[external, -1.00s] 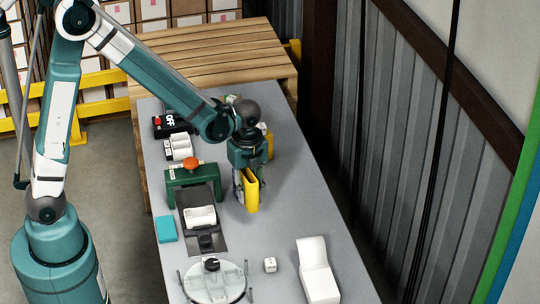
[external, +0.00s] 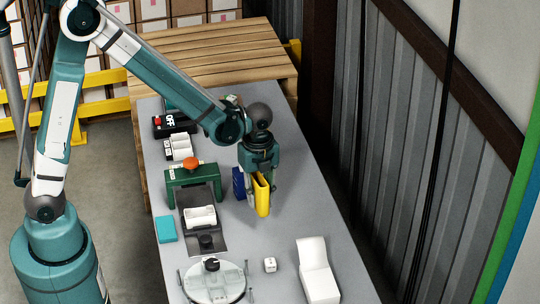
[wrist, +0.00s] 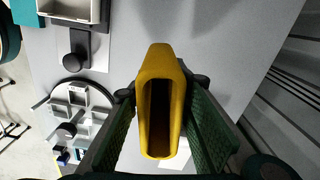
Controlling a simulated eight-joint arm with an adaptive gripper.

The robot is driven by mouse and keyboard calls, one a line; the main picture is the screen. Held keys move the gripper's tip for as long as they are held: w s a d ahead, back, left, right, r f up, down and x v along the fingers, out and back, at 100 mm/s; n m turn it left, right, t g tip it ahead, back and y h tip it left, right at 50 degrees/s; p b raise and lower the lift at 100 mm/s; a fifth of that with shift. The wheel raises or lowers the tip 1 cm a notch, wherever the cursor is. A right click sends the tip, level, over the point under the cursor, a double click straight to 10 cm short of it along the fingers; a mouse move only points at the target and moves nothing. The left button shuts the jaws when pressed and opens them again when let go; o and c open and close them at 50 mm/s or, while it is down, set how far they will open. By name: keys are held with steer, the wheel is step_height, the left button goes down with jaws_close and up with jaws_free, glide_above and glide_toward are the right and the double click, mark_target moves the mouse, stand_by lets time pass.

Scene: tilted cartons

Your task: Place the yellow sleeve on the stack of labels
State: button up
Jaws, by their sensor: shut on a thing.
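The yellow sleeve (external: 262,198) is a flat, hollow piece held upright, and it seems to be above the grey table (external: 300,215). My gripper (external: 257,178) is shut on it. In the wrist view the sleeve (wrist: 160,60) sits between the two green finger pads, with its open slot facing the camera. I cannot tell for sure which thing is the stack of labels.
A blue object (external: 238,184) is just left of my gripper. A green frame with an orange knob (external: 190,163), a teal block (external: 166,229) and a round clear tray (external: 214,284) line the left side. A small white cube (external: 270,265) sits in front.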

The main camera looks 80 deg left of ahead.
steer(key=w+d+r+m+p, duration=0.1)
steer(key=w+d, duration=0.2)
steer(key=d, duration=0.3)
steer(key=w+d+r+p, duration=0.1)
steer(key=w+d, duration=0.3)
steer(key=d, duration=0.2)
step_height(320, 180, up, 2)
steer(key=m+p, duration=0.1)
steer(key=p, duration=0.1)
glide_above(320, 280)
steer(key=shift+r, duration=0.1)
steer(key=shift+f+b, duration=0.4)
steer(key=shift+f, duration=2.75)
steer(key=shift+f, duration=1.9)
steer(key=shift+f+b, duration=0.15)
steer(key=shift+b, duration=0.15)
